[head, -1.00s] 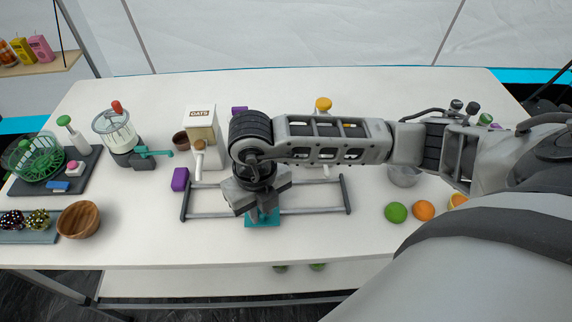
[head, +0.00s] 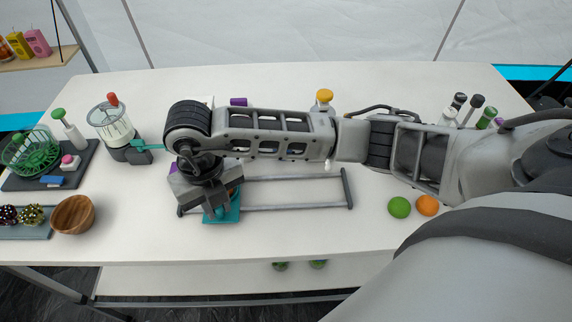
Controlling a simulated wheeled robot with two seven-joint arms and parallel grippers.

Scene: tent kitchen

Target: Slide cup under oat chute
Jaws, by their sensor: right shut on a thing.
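My right gripper (head: 218,212) points down over the left end of a grey two-rail track (head: 290,207). It is shut on an upright part of a teal carriage (head: 232,216) that sits on the track. A cup cannot be made out; my gripper and arm cover the area just behind the carriage. The oat dispenser stands behind the left end of the track and is almost wholly hidden by my right forearm; only a pale top corner (head: 209,101) shows. My left gripper is not in view.
A crank-handled clear hopper (head: 112,122), a wooden bowl (head: 73,214) and a dark tray with a green basket (head: 30,150) stand at left. A green ball (head: 399,207) and an orange (head: 427,205) lie right of the track. The table front is clear.

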